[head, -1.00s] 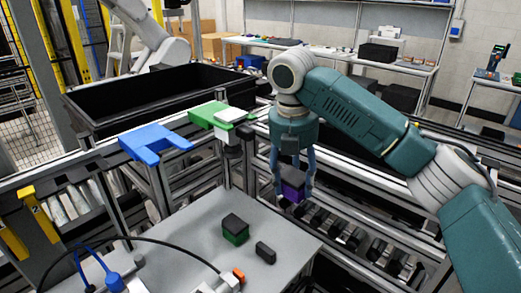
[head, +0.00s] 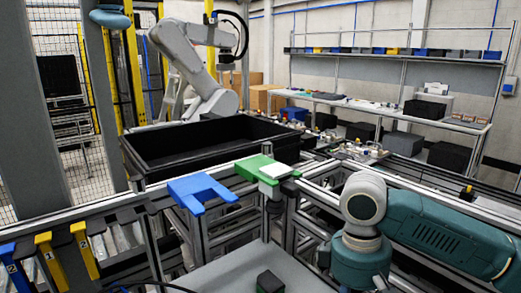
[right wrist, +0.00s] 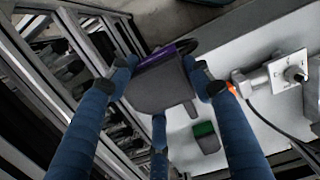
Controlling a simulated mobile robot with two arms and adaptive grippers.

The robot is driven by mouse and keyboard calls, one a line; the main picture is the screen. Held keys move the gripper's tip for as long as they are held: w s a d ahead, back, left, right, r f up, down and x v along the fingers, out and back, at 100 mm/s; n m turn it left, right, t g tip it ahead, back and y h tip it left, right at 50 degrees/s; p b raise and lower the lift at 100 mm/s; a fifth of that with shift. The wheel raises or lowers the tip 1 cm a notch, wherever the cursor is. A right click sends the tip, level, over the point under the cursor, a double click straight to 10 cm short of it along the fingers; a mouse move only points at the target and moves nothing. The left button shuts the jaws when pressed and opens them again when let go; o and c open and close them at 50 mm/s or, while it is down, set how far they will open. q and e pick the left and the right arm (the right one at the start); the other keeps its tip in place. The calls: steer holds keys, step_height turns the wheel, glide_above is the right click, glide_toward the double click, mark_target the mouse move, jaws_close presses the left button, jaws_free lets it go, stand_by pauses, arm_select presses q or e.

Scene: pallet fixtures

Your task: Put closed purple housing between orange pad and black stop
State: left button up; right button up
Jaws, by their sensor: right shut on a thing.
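The purple housing (right wrist: 168,54) shows in the right wrist view as a purple strip along a dark grey cover that faces the camera. My right gripper (right wrist: 165,85) is shut on it, with blue fingers on both sides and a third finger below. The orange pad (right wrist: 231,89) is a small orange piece at the end of a clamp, right of the housing and apart from it. I cannot make out the black stop; the held housing or fingers may hide it. In the head view the right gripper's fingers and the housing are below the frame. My left gripper is not in view.
A green housing with a dark top (right wrist: 206,137) stands on the grey table (right wrist: 235,50); its top also shows in the head view (head: 269,282). A metal clamp (right wrist: 280,72) with a cable is at the right. Blue (head: 202,190) and green (head: 262,168) brackets and a black crate (head: 215,145) lie beyond.

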steer(key=s+f+m, duration=0.2)
steer(key=s+m, duration=0.5)
steer(key=s, duration=0.1)
steer(key=shift+d+f+m+y, duration=0.3)
steer(key=shift+d+y, duration=0.1)
steer(key=shift+s+f, duration=0.1)
steer(key=shift+s, duration=0.05)
steer(key=shift+a, duration=0.1)
steer(key=w+a+r+n, duration=0.4)
steer(key=a+r+n, duration=0.5)
steer(key=a, duration=0.4)
steer(key=w+a+f+n+h, duration=0.1)
steer(key=w+a+f+n, duration=0.2)
steer(key=w+a+f, duration=0.1)
steer(key=s+d+r+m, duration=0.6)
steer(key=d+r+m, duration=0.15)
steer(key=r, duration=0.25)
steer(key=w+a+m+y, duration=0.1)
steer(key=w+a+m, duration=0.3)
steer(key=w+a, duration=0.45)
steer(key=s+d+f+n, duration=0.1)
steer(key=d+f+n, duration=0.1)
steer(key=f+n, duration=0.3)
steer(key=s+d+f+n+t+h, duration=0.1)
steer(key=f+n, duration=0.4)
steer(key=n, duration=0.6)
steer(key=shift+s+d+n, duration=0.35)
steer(key=shift+s+d, duration=0.2)
steer(key=shift+s, duration=0.2)
